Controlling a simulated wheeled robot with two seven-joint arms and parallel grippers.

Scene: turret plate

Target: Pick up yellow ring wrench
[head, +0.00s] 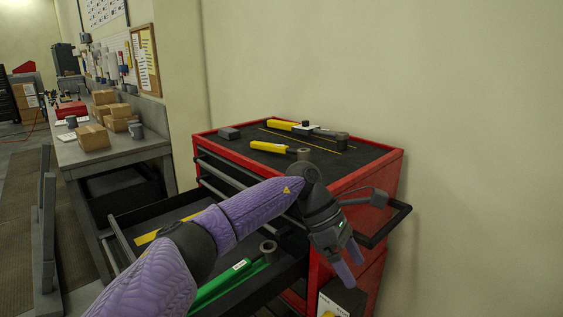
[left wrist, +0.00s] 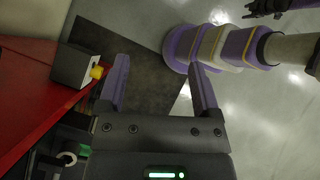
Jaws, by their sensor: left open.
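In the head view, a yellow-handled tool with a grey ring end (head: 270,147) lies on the dark top of the red tool cabinet (head: 350,183), near its front edge. A second yellow-handled tool (head: 283,124) lies behind it, with a grey round end at its right. I cannot tell for certain which is the ring wrench. My left gripper (head: 349,272) is open and empty, pointing down beside the cabinet's right front corner, below the top and apart from both tools. In the left wrist view its fingers (left wrist: 160,88) have only floor between them. A dark part, apparently my right gripper (left wrist: 266,8), shows at the top right.
An open drawer (head: 118,232) holds a green-handled tool (head: 222,284) and a yellow piece (head: 148,238). A dark handle (head: 388,225) juts from the cabinet's right side. A small grey block (head: 230,133) sits on top. A workbench with boxes (head: 92,137) stands left.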

